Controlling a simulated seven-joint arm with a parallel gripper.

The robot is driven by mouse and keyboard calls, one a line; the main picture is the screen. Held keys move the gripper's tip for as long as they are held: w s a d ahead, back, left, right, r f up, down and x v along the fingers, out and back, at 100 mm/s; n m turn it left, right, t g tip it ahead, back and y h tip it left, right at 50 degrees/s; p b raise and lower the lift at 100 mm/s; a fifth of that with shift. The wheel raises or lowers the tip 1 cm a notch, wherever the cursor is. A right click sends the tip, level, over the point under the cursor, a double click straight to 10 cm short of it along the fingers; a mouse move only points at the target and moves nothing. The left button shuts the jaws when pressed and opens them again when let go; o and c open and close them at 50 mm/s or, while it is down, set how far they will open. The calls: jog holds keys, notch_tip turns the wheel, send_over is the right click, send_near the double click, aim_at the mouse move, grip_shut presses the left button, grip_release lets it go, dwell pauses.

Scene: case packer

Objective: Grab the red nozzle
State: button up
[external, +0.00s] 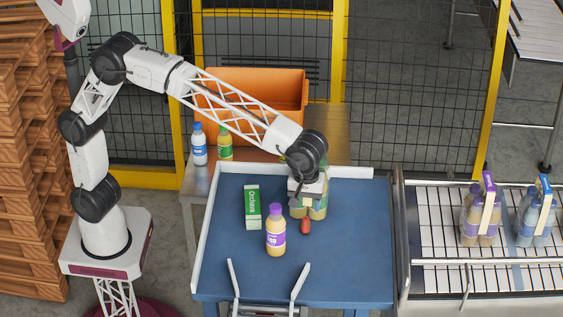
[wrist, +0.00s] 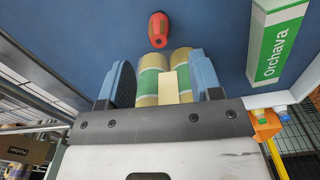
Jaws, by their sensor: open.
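The red nozzle (external: 305,226) is small and lies on the blue table (external: 350,240), just in front of a pack of yellowish bottles with green labels (external: 318,209). In the wrist view the red nozzle (wrist: 158,30) is at the top centre, beyond my fingertips and apart from them. My gripper (external: 307,188) is over the bottle pack, partly hiding it. In the wrist view my gripper (wrist: 163,80) is open, with blue pads at either side of the bottle pack (wrist: 152,80). I cannot tell whether the pads touch the pack.
A purple-labelled bottle (external: 276,238) and a green Orchava carton (external: 252,207) stand left of the nozzle. An orange crate (external: 285,88) and two bottles stand behind. A conveyor (external: 480,270) with bottle packs is at right. The table's right side is clear.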

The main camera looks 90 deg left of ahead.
aim_at(306, 218)
jog(key=shift+f, duration=0.6)
jog(key=shift+f, duration=0.1)
jog(key=shift+d+f, duration=0.1)
jog(key=shift+f, duration=2.4)
jog(key=shift+c, duration=0.2)
jog(key=c, duration=1)
